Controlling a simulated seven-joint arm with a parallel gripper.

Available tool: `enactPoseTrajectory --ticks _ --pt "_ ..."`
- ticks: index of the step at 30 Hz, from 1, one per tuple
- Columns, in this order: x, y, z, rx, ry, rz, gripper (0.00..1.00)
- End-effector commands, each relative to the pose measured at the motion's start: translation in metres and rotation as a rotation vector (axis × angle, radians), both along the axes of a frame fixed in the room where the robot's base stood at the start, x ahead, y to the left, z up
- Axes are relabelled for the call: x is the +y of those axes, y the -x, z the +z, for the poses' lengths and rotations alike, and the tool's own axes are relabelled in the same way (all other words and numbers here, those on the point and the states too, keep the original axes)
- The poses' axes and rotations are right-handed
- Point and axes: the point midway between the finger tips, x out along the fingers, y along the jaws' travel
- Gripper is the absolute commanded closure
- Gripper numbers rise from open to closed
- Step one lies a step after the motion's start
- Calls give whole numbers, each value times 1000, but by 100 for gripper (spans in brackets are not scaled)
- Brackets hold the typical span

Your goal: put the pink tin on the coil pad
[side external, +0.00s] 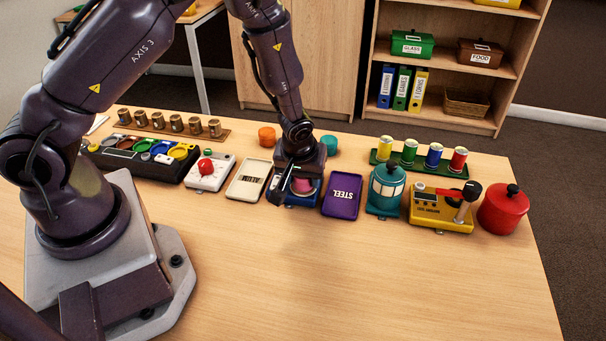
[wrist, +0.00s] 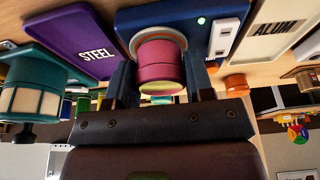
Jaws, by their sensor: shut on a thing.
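My gripper (side external: 298,184) is over the blue device in the middle of the table. It is shut on the pink tin (side external: 305,187); the tin shows between the two fingers in the wrist view (wrist: 160,62). The coil pad (wrist: 136,38) is a ringed round area on the blue device (wrist: 200,22), which has a lit green light. The tin is lined up with the pad and hides much of it. I cannot tell whether the tin's base touches the pad. The device's edge also shows in the side view (side external: 302,202).
A purple STEEL tray (side external: 342,196) and a cream ALUM tray (side external: 249,180) flank the device closely. A teal lantern-like pot (side external: 386,190), a yellow device (side external: 440,212) and a red pot (side external: 503,210) stand to the right. Orange and teal tins are behind. The front table is clear.

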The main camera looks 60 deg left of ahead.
Motion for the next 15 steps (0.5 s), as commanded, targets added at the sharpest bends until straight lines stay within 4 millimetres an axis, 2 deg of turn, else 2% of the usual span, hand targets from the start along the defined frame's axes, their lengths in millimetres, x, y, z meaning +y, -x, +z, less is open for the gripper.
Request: enactPoseTrajectory --ticks 3,4,6,7,15 --pt "0 0 -3 1 0 0 76" --pt "0 0 -3 1 0 0 45" --pt "0 0 -3 1 0 0 29" --pt "0 0 -3 1 0 0 26" --pt "0 0 -1 0 0 0 26"
